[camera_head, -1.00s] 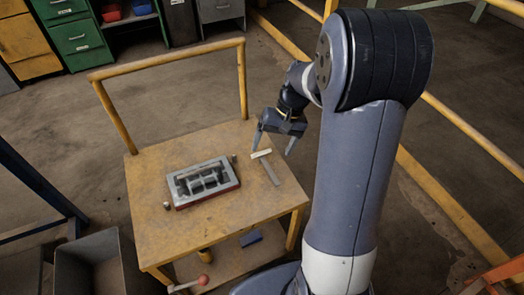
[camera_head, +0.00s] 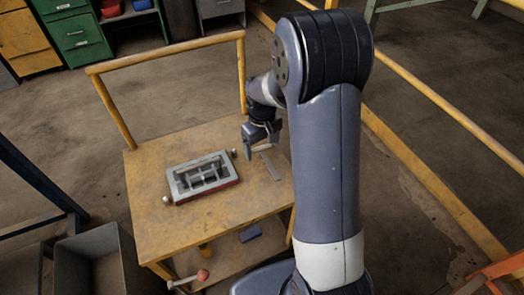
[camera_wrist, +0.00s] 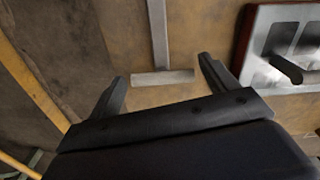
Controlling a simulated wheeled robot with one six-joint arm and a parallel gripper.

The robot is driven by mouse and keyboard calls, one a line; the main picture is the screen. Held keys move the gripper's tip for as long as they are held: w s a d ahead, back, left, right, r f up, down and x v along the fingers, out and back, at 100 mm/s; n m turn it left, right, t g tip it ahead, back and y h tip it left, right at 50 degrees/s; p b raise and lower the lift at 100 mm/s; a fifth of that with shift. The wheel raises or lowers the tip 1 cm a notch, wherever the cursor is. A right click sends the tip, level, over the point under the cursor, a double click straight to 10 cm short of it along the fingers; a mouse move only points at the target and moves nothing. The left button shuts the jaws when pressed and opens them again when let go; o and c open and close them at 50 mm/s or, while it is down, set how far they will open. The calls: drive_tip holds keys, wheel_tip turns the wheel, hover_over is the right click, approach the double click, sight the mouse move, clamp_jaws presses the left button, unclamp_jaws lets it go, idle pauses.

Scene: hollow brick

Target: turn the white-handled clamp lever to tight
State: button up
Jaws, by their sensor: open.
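A T-shaped piece lies on the wooden table top, with a grey bar (camera_head: 270,167) and a pale crossbar (camera_head: 263,149); I cannot tell whether it is the white-handled clamp lever. The pale crossbar also shows in the wrist view (camera_wrist: 162,77), lying across the gap between my fingers. My gripper (camera_head: 258,152) is open and empty above this end of the piece; it also shows in the wrist view (camera_wrist: 162,68). A grey fixture (camera_head: 206,178) with a red base and small pale knobs at its ends sits left of my gripper.
The yellow cart's table top (camera_head: 230,212) is bare in front of the fixture. A yellow rail (camera_head: 170,52) rises at its back. A red-balled lever (camera_head: 203,275) and a blue block (camera_head: 250,233) show lower down. A grey bin (camera_head: 92,265) stands at left.

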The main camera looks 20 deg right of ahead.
drive_tip(key=shift+f, duration=0.9)
drive_tip(key=shift+c, duration=0.2)
drive_tip(key=c, duration=0.7)
